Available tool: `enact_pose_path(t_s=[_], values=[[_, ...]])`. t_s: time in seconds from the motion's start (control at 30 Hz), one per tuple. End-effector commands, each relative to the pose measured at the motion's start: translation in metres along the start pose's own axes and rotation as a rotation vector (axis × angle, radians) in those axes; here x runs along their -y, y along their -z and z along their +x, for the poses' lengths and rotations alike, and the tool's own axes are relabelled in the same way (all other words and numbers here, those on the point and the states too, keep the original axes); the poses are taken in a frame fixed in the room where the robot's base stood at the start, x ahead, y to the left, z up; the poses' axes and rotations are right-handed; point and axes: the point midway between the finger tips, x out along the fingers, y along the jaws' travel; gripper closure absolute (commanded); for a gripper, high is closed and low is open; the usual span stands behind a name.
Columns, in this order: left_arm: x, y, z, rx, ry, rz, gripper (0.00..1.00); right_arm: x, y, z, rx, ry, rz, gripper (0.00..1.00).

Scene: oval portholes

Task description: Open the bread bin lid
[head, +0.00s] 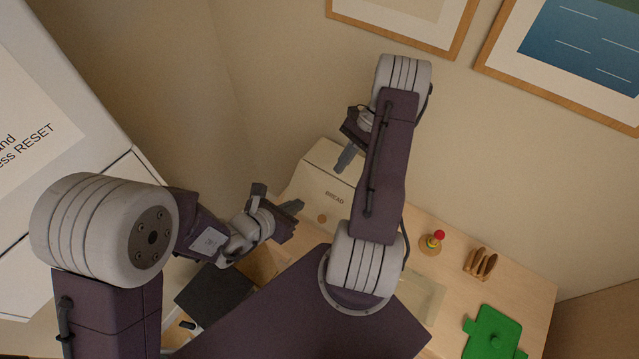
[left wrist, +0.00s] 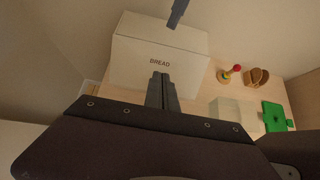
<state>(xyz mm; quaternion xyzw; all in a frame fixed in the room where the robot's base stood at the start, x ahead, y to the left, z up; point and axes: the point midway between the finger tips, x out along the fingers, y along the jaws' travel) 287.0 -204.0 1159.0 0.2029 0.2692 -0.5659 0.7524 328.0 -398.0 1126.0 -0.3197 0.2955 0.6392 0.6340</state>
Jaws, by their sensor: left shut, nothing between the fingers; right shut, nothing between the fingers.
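The cream bread bin (head: 308,186), marked BREAD, stands on the wooden counter against the wall. The bin (left wrist: 130,68) also shows in the left wrist view. My left gripper (head: 297,207) is shut and empty, in front of the bin's left part; its fingers (left wrist: 160,80) point at the front below the label. My right gripper (head: 346,160) is shut and empty at the bin's top; its fingertip (left wrist: 174,24) shows there. Contact cannot be told.
Right of the bin on the counter (head: 524,290) are a ring toy with a red ball (head: 432,242), a wooden rack (head: 480,263), a pale translucent box (head: 422,297) and a green puzzle-like piece (head: 493,335). A dark flat item (head: 214,293) lies front left. Framed pictures hang behind.

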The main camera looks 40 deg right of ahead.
Motion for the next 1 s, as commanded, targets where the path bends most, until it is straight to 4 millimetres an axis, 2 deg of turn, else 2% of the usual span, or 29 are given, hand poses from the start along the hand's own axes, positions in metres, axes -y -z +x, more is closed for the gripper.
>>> enact_pose_path(t_s=[0.17,0.53,0.6,0.73,1.0], values=[[0.001,0.001,0.024,-0.002,0.002,0.000,1.00,0.000,0.000,0.000,0.000,0.000,0.000,1.00],[0.000,-0.003,0.102,0.003,0.000,0.000,1.00,0.000,0.000,0.000,0.000,0.000,0.000,1.00],[-0.001,-0.017,0.103,0.004,-0.001,0.002,1.00,0.000,0.000,0.000,0.000,0.000,0.000,1.00],[0.000,-0.032,0.106,0.001,0.000,0.002,1.00,0.000,0.000,0.000,0.000,0.000,0.000,1.00],[-0.001,-0.039,0.108,-0.001,-0.001,0.000,1.00,0.000,0.000,0.000,0.000,0.000,0.000,1.00]])
